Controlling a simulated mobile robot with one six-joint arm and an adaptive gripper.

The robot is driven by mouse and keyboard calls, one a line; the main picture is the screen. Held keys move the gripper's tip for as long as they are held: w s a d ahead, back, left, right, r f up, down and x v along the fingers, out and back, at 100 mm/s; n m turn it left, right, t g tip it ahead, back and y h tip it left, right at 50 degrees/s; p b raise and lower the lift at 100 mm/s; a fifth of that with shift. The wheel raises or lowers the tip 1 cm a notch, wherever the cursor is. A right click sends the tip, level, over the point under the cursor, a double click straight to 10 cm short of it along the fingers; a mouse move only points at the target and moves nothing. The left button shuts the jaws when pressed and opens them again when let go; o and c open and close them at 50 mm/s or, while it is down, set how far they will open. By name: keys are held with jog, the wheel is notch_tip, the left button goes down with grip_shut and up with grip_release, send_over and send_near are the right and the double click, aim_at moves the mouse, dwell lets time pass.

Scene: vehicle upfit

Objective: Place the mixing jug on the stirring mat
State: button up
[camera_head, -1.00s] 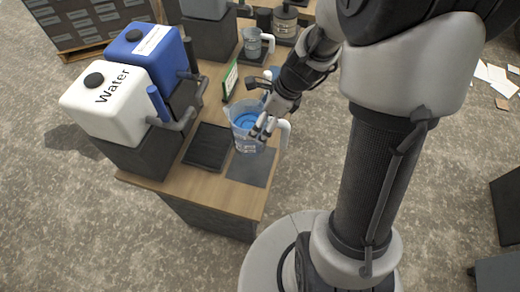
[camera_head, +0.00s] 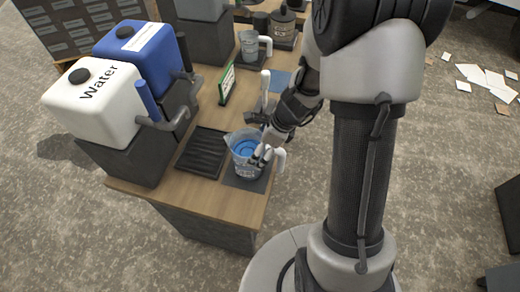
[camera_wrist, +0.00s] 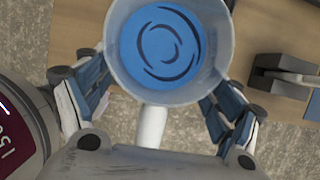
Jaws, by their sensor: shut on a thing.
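The mixing jug (camera_head: 243,150) is clear, with blue liquid inside and a white handle. It stands upright over the dark grey stirring mat (camera_head: 257,184) near the table's front end. I cannot tell whether its base touches the mat. My gripper (camera_head: 262,156) is shut on the jug from the right, at its handle side. In the wrist view the jug (camera_wrist: 118,45) is seen from above, with the fingers on both sides and the handle pointing back towards the palm. The mat's far part is hidden behind the jug.
A black ribbed tray (camera_head: 203,150) lies just left of the mat. The white water tank (camera_head: 105,115) and the blue tank (camera_head: 150,60) stand further left. A green sign (camera_head: 227,85) and another jug (camera_head: 249,47) are behind on the wooden table (camera_head: 190,195).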

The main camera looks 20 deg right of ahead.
jog(key=shift+r, duration=0.15)
jog(key=shift+f, duration=0.2)
jog(key=o, duration=2)
jog(key=shift+c, duration=0.2)
jog(key=shift+r, duration=0.15)
